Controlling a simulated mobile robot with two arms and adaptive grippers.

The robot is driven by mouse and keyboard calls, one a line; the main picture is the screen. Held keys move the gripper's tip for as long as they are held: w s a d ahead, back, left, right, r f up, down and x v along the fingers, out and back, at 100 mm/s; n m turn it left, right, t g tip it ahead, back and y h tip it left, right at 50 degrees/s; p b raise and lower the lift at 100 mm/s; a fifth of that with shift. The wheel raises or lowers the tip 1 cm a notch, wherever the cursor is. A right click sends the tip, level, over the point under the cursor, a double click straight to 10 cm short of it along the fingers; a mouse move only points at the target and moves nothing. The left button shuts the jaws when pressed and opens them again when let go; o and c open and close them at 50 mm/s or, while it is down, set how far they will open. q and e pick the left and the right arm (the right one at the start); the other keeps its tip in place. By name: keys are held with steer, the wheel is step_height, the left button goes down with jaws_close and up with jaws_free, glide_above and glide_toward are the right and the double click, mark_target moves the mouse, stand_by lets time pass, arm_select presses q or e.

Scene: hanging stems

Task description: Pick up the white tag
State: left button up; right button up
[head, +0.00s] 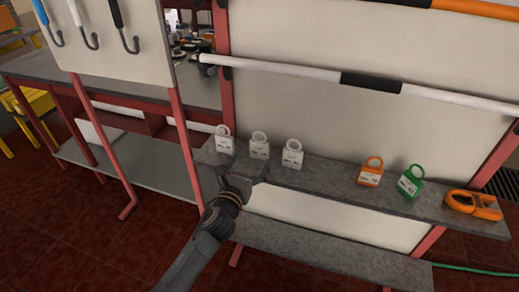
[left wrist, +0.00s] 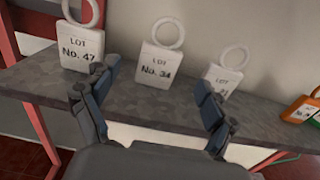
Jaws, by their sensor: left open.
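Three white tags with ring tops stand upright on the grey shelf (head: 325,180). In the head view they are the left tag (head: 224,143), the middle tag (head: 259,150) and the right tag (head: 292,158). In the left wrist view, the left tag (left wrist: 82,48) reads LOT No. 47 and the middle tag (left wrist: 157,66) reads LOT No. 34. The right tag (left wrist: 224,76) has its number partly hidden by a finger. My left gripper (head: 246,168) is open and empty, in front of the middle tag, which shows between its fingers (left wrist: 156,82). My right gripper is out of view.
An orange tag (head: 370,172), a green tag (head: 410,182) and an orange clamp-like tool (head: 473,206) stand farther right on the shelf. A white panel (head: 330,115) rises behind it. A lower shelf (head: 330,250) lies below.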

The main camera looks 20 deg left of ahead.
mark_target(259, 148)
arm_select(q)
steer(key=shift+w+d+f, duration=0.1)
steer(key=shift+w+f, duration=0.05)
steer(key=shift+w, duration=1.85)
steer(key=shift+w+d+f, duration=0.1)
steer(key=shift+w, duration=1.85)
steer(key=shift+c, duration=0.4)
steer(key=c, duration=0.9)
